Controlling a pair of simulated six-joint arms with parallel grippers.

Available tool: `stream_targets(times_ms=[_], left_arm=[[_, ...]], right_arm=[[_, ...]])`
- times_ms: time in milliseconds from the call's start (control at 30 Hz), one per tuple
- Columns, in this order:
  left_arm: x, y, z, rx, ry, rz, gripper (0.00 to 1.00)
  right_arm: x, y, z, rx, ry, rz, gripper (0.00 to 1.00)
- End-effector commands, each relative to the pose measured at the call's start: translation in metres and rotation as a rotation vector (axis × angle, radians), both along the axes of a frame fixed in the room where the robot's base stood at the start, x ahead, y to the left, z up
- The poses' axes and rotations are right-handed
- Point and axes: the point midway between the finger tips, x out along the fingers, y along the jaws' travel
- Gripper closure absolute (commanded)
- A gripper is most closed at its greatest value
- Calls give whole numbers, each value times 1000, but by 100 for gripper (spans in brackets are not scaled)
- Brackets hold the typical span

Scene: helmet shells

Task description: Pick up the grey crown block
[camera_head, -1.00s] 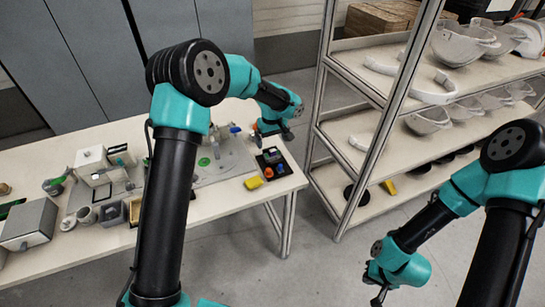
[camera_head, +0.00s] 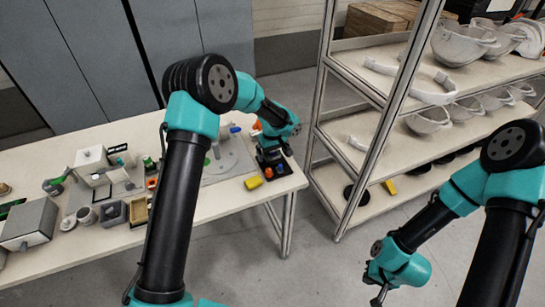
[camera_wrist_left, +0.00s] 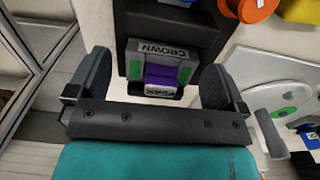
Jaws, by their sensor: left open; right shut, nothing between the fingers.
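The grey crown block (camera_wrist_left: 184,52) carries an upside-down "CROWN" label and sits in a black tray (camera_wrist_left: 125,22) in the left wrist view. A purple part and green patches show just below the label. My left gripper (camera_wrist_left: 155,62) is open, with one finger on each side of the block and gaps visible beside it. In the head view my left gripper (camera_head: 272,156) is low over the tray at the table's right end and hides the block there. My right gripper (camera_head: 378,296) is shut and empty, hanging over the floor at the lower right.
Orange (camera_wrist_left: 253,8) and yellow (camera_wrist_left: 300,10) parts lie close to the tray. A yellow block (camera_head: 253,183) is on the table. A round grey fixture (camera_head: 228,158) stands left of the tray. A shelf rack (camera_head: 352,145) with helmet shells stands to the right.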

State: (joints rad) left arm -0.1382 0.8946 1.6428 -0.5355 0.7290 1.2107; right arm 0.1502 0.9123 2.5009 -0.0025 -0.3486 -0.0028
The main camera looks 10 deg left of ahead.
Motion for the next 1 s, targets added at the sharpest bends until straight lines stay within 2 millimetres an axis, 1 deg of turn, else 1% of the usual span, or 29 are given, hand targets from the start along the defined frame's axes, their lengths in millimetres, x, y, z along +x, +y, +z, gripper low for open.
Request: stream_targets(times_ms=[100, 533, 1000], left_arm=[[0, 0, -4, -1, -1, 0, 2], [0, 0, -4, -1, -1, 0, 3], [0, 0, -4, -1, -1, 0, 48]], right_arm=[[0, 0, 0, 0, 0, 0, 100], [0, 0, 0, 0, 0, 0, 100], [0, 0, 0, 0, 0, 0, 100]])
